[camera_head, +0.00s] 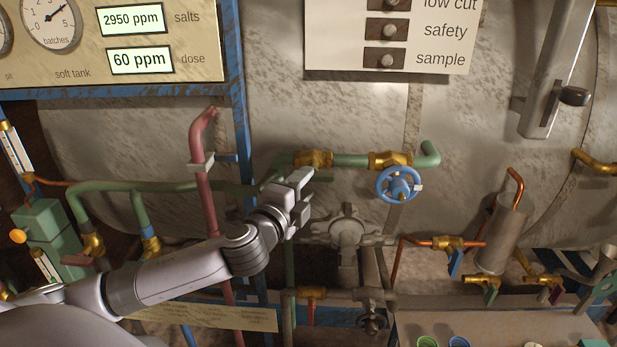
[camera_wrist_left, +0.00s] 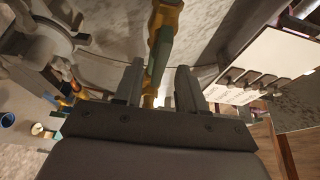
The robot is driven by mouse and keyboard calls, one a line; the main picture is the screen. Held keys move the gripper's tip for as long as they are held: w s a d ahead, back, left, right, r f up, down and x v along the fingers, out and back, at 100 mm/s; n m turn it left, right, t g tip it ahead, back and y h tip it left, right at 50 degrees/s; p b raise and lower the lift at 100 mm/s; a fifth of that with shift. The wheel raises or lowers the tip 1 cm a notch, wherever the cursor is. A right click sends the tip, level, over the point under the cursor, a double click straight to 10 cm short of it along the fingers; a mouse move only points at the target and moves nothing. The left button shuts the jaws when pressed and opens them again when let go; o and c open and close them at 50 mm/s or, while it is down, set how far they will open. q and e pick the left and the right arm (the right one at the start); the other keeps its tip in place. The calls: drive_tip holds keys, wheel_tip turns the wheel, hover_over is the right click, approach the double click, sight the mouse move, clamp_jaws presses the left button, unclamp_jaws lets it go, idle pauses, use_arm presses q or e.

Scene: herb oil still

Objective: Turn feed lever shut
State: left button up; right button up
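My left gripper (camera_head: 303,196) is raised in front of the pipework at the middle of the head view. Its two fingers are apart and it looks empty. In the left wrist view the fingers (camera_wrist_left: 158,85) stand either side of a green and brass pipe section (camera_wrist_left: 160,48) beyond them; I see no clear contact. In the head view a brass valve fitting (camera_head: 313,158) on a green pipe (camera_head: 350,160) is just above the gripper. No label naming the feed lever is readable, and a lever near this fitting is partly hidden by the gripper. My right gripper is not in view.
A blue handwheel (camera_head: 398,185) is close to the right of the gripper. A grey flanged fitting (camera_head: 347,230) is below right, and a red pipe (camera_head: 206,185) stands left. A switch panel (camera_head: 390,45) hangs above. The metal tank wall is behind.

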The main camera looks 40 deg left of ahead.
use_arm(q)
drive_tip(key=shift+w+a, duration=0.2)
drive_tip(key=shift+w, duration=1.05)
clamp_jaws()
drive_tip(key=shift+m, duration=0.3)
drive_tip(key=m+g+y, duration=0.1)
drive_tip(key=m+g, duration=0.1)
drive_tip(key=m, duration=0.2)
drive_tip(key=m+g+y, duration=0.2)
drive_tip(key=m, duration=0.2)
drive_tip(key=m+g+y, duration=0.1)
drive_tip(key=m+g, duration=0.1)
drive_tip(key=m, duration=0.3)
drive_tip(key=shift+w+d+r, duration=0.15)
drive_tip(key=shift+d+r, duration=0.15)
drive_tip(key=shift+g, duration=0.3)
